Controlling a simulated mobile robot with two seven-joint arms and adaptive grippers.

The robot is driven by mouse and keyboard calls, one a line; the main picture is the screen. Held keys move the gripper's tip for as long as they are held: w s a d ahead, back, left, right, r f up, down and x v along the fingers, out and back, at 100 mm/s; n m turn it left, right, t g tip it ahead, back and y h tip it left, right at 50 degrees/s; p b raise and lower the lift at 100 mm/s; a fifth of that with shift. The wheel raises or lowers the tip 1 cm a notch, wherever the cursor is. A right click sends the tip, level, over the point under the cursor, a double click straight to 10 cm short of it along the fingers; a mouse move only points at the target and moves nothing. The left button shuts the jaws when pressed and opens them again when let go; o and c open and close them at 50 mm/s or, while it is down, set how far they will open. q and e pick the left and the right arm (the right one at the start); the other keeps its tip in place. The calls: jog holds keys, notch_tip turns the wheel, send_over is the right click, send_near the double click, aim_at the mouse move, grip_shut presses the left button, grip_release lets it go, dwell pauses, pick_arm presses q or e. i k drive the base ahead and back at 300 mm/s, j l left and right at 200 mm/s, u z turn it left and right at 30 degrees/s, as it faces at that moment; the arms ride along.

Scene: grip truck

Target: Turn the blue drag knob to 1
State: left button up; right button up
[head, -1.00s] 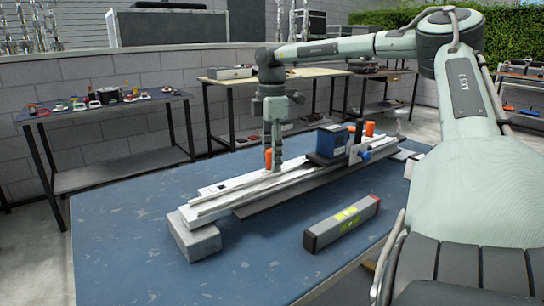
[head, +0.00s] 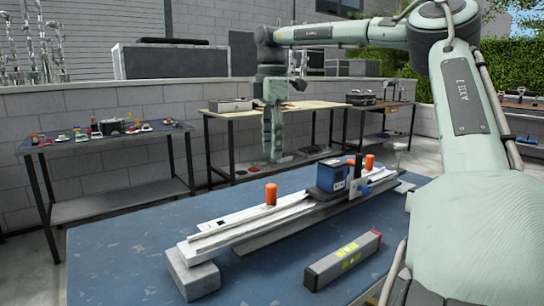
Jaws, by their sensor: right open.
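A long white and grey slider rail (head: 225,231) lies on the blue worktable, tilted up to the right, with a blue box-shaped carriage (head: 331,176) on it. A small round blue knob (head: 366,190) sits at the carriage's right side, beside a dark upright part. Its markings are too small to read. My right gripper (head: 277,158) hangs pointing down, open and empty, above and behind the left-middle part of the rail, apart from it. My left gripper is out of view.
Orange caps (head: 271,194) stand on the rail. A grey spirit level (head: 343,261) lies in front of it, and a grey block (head: 194,277) supports its left end. The left part of the blue table (head: 115,255) is clear. Other benches stand behind.

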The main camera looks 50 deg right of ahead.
aim_at(366, 189)
jog(key=k, duration=1.5)
